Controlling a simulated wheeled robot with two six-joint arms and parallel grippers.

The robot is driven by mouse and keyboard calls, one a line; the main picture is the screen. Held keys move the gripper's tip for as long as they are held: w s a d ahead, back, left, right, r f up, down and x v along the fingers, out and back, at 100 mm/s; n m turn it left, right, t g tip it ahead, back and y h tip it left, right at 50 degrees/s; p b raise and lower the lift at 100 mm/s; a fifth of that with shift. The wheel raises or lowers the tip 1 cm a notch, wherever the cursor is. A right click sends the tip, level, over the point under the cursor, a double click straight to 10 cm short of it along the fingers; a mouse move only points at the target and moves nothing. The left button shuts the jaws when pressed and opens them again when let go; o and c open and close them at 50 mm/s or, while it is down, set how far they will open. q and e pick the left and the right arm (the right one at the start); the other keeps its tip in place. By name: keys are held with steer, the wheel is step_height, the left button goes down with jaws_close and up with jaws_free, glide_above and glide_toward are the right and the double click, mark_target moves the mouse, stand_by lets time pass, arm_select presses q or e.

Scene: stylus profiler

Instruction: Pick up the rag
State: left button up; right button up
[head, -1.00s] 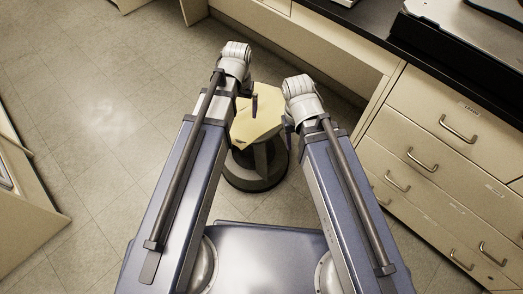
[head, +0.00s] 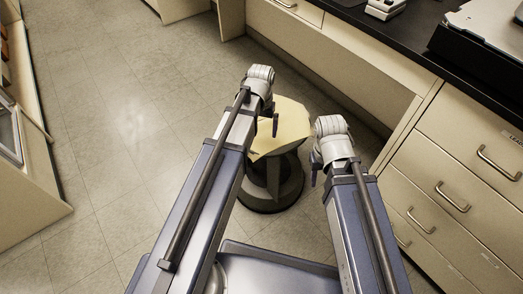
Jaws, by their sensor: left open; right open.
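I cannot make out a rag for certain. A pale yellow, angular flat top (head: 284,122) lies on a dark round-based stool (head: 272,196); I cannot tell whether it is a cloth or the seat. My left gripper (head: 275,125) is over the top's left part, as seen from above, and hides some of it. My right gripper (head: 315,172) is just right of the stool, apart from the yellow top. Both grippers are open and hold nothing that shows.
Beige drawers (head: 455,180) under a black counter (head: 410,40) stand close on the right. A white device (head: 384,8) and a larger instrument (head: 487,30) are on the counter. A cabinet (head: 35,180) stands at the left. The tiled floor (head: 130,120) between is clear.

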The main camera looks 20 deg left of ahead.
arm_select(q)
step_height(320, 180, down, 8)
steer(key=b, duration=0.7)
steer(key=shift+f, duration=0.1)
steer(key=shift+c, duration=0.6)
steer(key=c, duration=1.4)
steer(key=shift+r, duration=0.25)
jaws_close()
step_height(320, 180, up, 12)
steer(key=p, duration=1.1)
steer(key=shift+f+p, duration=0.2)
steer(key=shift+p, duration=0.2)
steer(key=shift+r, duration=0.1)
step_height(320, 180, up, 9)
steer(key=p, duration=0.9)
glide_above(261, 148)
